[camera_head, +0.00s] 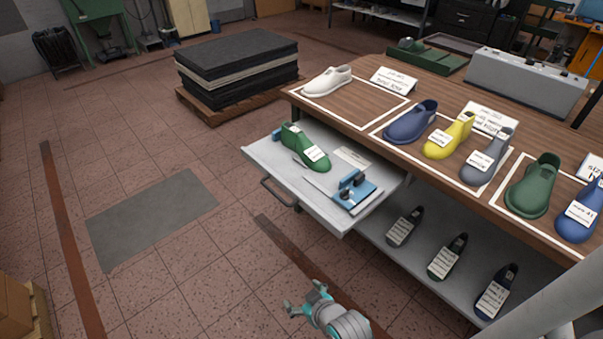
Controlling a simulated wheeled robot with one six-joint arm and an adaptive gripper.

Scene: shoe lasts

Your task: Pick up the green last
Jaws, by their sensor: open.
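A green last (292,136) with a white label lies in the pulled-out grey drawer (262,152), near its back left. A larger green shoe-shaped piece (531,190) stands on the wooden table at the right. My gripper (303,297) is low at the bottom centre, in front of the drawer and well apart from all the lasts. Its teal fingers are open and empty.
The wooden table (340,104) carries white, blue, yellow and grey lasts or shoes with cards. The lower shelf (405,262) holds dark lasts. A pallet of black sheets (238,70) stands behind.

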